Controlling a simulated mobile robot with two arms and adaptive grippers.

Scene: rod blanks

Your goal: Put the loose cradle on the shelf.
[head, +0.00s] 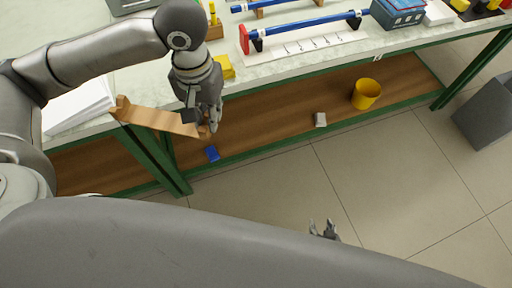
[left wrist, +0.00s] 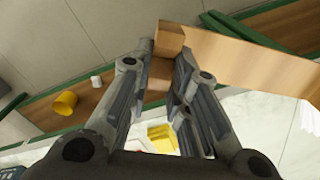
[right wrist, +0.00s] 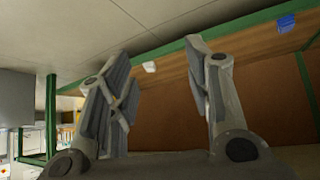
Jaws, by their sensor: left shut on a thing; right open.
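The loose cradle (head: 157,118), a long light-wood piece with raised ends, is held at one end by my left gripper (head: 208,128), which is shut on it. It hangs tilted just off the bench's front edge, above the lower shelf. In the left wrist view the cradle (left wrist: 245,52) extends right from between the fingers. The brown wooden shelf (head: 285,112) with green rails runs under the bench; it also shows in the right wrist view (right wrist: 255,52). My right gripper (head: 324,231) is open and empty over the floor, in front of the shelf; its fingers (right wrist: 160,72) are spread.
On the shelf are a blue item (head: 212,154), a small grey-white block (head: 320,119) and a yellow bucket (head: 366,93). The bench top (head: 240,95) carries blue rods on supports, a blue box (head: 398,13) and white papers (head: 80,105). A green bench leg (head: 160,160) stands below the cradle.

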